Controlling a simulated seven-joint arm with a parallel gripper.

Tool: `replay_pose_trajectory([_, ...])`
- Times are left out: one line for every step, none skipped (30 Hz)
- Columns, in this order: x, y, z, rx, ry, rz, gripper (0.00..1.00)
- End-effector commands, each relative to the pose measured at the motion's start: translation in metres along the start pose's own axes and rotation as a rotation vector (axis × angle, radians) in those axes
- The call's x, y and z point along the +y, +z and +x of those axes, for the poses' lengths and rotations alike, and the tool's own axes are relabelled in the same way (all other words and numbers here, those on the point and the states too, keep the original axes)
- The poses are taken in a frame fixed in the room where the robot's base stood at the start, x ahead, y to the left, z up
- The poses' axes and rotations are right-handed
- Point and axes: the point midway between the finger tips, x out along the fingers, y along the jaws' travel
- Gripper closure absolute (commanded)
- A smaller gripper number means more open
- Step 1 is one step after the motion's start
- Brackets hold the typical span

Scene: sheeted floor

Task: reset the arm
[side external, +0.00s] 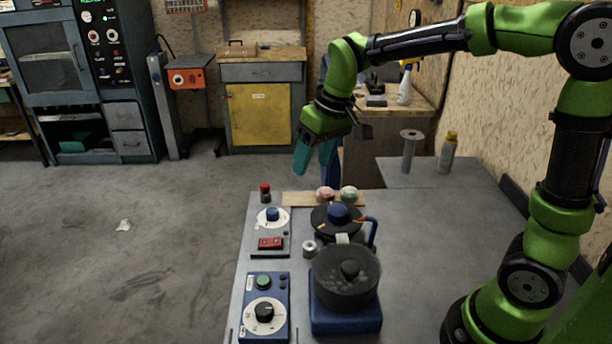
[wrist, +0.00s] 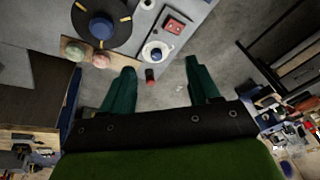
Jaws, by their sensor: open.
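My gripper (side external: 316,157) is raised above the far end of the grey table, with its teal fingers angled downward. In the wrist view the two fingers (wrist: 160,77) stand apart with nothing between them. A small dark jar with a red top (side external: 265,192) stands at the table's far left corner, below the gripper; it also shows in the wrist view (wrist: 150,76), just beyond the fingertips. My green and black arm reaches in from the right.
The table (side external: 420,262) holds a dark pot (side external: 346,283) on a blue base, a black round device with a blue knob (side external: 338,214), a blue control box (side external: 264,311) and a wooden board (side external: 297,199) with two round items. A bottle (side external: 447,152) and spool (side external: 409,152) stand behind. Open floor lies left.

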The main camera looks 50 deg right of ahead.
Motion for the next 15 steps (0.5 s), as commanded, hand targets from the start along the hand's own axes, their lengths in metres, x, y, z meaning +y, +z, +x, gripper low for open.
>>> replay_pose_trajectory([0.002,0.019,-0.011,0.036,-0.012,0.044,0.39])
replay_pose_trajectory([0.002,0.030,-0.016,0.056,-0.021,0.072,0.39])
replay_pose_trajectory([0.003,0.044,-0.021,0.082,-0.033,0.107,0.39])
replay_pose_trajectory([0.004,0.055,-0.024,0.099,-0.042,0.133,0.39])
replay_pose_trajectory([0.005,0.065,-0.027,0.120,-0.052,0.157,0.39])
replay_pose_trajectory([0.006,0.079,-0.031,0.146,-0.064,0.187,0.39])
replay_pose_trajectory([0.007,0.089,-0.032,0.164,-0.075,0.209,0.39])
replay_pose_trajectory([0.008,0.099,-0.034,0.182,-0.084,0.227,0.39])
replay_pose_trajectory([0.009,0.111,-0.036,0.206,-0.097,0.248,0.39])
replay_pose_trajectory([0.010,0.119,-0.037,0.221,-0.105,0.259,0.39])
replay_pose_trajectory([0.010,0.126,-0.038,0.237,-0.113,0.267,0.39])
replay_pose_trajectory([0.011,0.134,-0.040,0.256,-0.123,0.274,0.39])
replay_pose_trajectory([0.011,0.140,-0.041,0.267,-0.128,0.275,0.39])
replay_pose_trajectory([0.011,0.144,-0.042,0.278,-0.134,0.276,0.39])
replay_pose_trajectory([0.011,0.149,-0.044,0.292,-0.139,0.276,0.39])
